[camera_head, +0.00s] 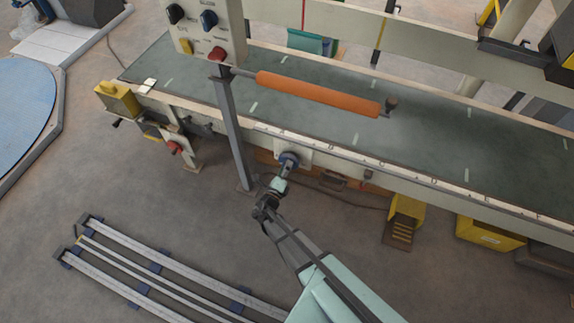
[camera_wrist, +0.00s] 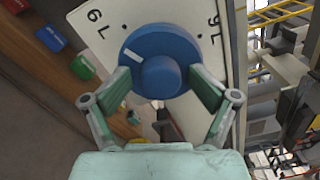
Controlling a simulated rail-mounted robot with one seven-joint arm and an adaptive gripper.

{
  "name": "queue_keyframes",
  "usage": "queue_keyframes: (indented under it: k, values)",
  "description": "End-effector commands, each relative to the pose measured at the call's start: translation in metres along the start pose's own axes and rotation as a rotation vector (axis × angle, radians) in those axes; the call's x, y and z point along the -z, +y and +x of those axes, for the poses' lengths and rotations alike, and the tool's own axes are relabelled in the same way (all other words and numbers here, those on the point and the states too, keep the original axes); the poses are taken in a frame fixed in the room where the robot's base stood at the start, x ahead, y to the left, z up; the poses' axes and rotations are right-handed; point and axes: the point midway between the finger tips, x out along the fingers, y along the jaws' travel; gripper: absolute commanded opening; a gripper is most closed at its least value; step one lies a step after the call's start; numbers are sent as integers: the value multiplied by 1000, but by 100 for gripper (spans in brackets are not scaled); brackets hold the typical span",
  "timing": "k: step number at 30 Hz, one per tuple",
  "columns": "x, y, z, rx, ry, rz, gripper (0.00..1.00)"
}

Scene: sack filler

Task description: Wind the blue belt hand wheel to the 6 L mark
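The blue belt hand wheel (camera_wrist: 172,45) fills the middle of the wrist view, with a raised round hub and a short white mark on its upper left face. It sits on a white plate (camera_wrist: 130,12) with a "6 L" label and dot at upper left and a "9 L" label and dot at upper right. The white mark points left, a little below the 6 L dot. My gripper (camera_wrist: 160,80) is open, its green pads either side of the wheel, overlapping its lower rim; contact cannot be told. In the head view the wheel (camera_head: 289,160) is just beyond my gripper (camera_head: 279,181).
The green conveyor belt (camera_head: 300,120) runs behind the wheel, with an orange roller (camera_head: 318,94) above it. A control box (camera_head: 207,30) stands on a grey post (camera_head: 232,130) to the left. Metal rails (camera_head: 150,270) lie on the floor.

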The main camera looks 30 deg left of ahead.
Motion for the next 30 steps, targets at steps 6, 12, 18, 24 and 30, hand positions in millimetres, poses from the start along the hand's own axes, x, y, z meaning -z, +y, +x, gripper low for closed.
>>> queue_keyframes:
  k: [6,12,18,24,30]
  values:
    - [0,0,-15,-2,-1,0,79]
    - [0,0,-28,-1,-1,0,79]
    - [0,0,-40,-1,-1,0,79]
    - [0,0,-53,-1,-2,0,79]
    - [0,0,-66,-2,-1,0,79]
